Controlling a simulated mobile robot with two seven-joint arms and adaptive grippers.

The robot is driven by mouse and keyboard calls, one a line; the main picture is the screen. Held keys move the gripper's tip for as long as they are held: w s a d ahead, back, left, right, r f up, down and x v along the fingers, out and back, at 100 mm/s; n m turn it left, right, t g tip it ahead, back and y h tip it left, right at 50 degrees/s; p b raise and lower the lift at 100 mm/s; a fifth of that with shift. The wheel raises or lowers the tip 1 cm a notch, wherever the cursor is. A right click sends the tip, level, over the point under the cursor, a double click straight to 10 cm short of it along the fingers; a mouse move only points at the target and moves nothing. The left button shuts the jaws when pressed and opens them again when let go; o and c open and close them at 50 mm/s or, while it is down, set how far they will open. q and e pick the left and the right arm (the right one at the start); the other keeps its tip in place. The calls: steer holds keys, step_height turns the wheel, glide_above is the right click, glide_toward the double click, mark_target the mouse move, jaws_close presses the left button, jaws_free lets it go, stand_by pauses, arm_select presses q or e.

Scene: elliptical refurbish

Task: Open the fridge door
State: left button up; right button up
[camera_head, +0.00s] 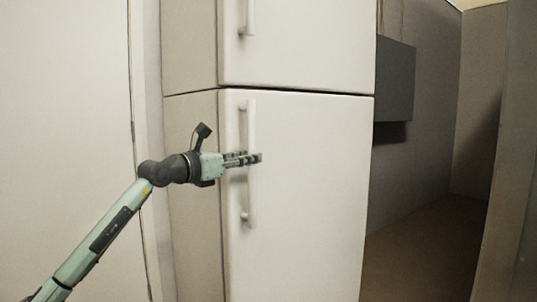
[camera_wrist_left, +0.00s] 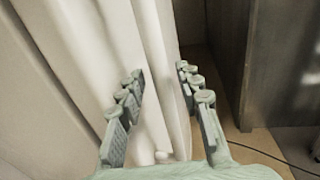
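The white fridge has an upper door (camera_head: 310,45) and a lower door (camera_head: 310,190), both shut. The lower door has a vertical white bar handle (camera_head: 249,200) near its left edge. My left gripper (camera_head: 259,158) is at about the middle of this handle, across its front in the head view. In the left wrist view the gripper (camera_wrist_left: 160,72) is open, with the pale handle bar (camera_wrist_left: 161,45) running between its fingers. The fingers hide a small part of the bar, and contact with it cannot be made out. My right gripper is not in view.
The upper door has its own handle (camera_head: 247,18). A pale wall panel (camera_head: 70,110) stands left of the fridge. To the right are a grey box-like unit (camera_head: 394,80) on the wall and open brown floor (camera_head: 420,250). A dark cable (camera_wrist_left: 270,140) lies on the floor.

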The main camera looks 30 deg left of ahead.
arm_select(q)
steer(key=w, duration=0.2)
steer(key=w+d+p, duration=0.1)
steer(key=w, duration=0.2)
steer(key=shift+w+d, duration=0.15)
steer(key=shift+w, duration=0.2)
jaws_close()
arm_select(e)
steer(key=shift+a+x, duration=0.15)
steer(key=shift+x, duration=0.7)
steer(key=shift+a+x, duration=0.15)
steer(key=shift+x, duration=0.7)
